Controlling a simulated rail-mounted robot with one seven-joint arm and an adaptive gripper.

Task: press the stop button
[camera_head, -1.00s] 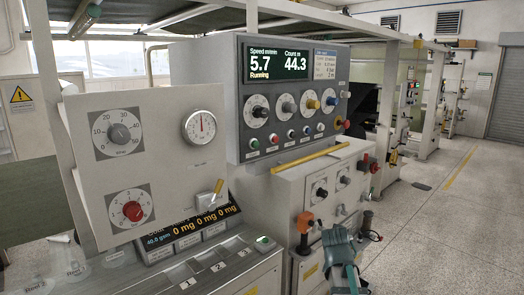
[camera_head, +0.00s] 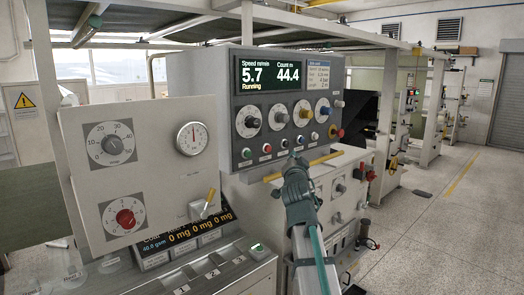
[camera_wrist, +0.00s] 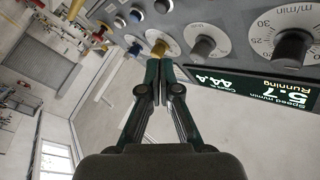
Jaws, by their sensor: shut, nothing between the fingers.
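The grey control panel (camera_head: 232,120) carries a row of small coloured buttons under its dials. The red button (camera_head: 267,148) sits between a green button (camera_head: 246,153) and other buttons to its right; its label is too small to read. A larger red knob (camera_head: 340,133) sticks out at the panel's right side. My gripper (camera_head: 291,160) is shut and empty, in front of the panel's lower edge, right of and slightly below the red button. In the wrist view the shut fingertips (camera_wrist: 160,62) overlap the line of sight to a yellow knob (camera_wrist: 158,48); contact cannot be told.
A pale panel (camera_head: 150,150) with two dials and a gauge stands at left. A lower cabinet (camera_head: 325,200) with knobs is below. The floor (camera_head: 460,220) at right is open.

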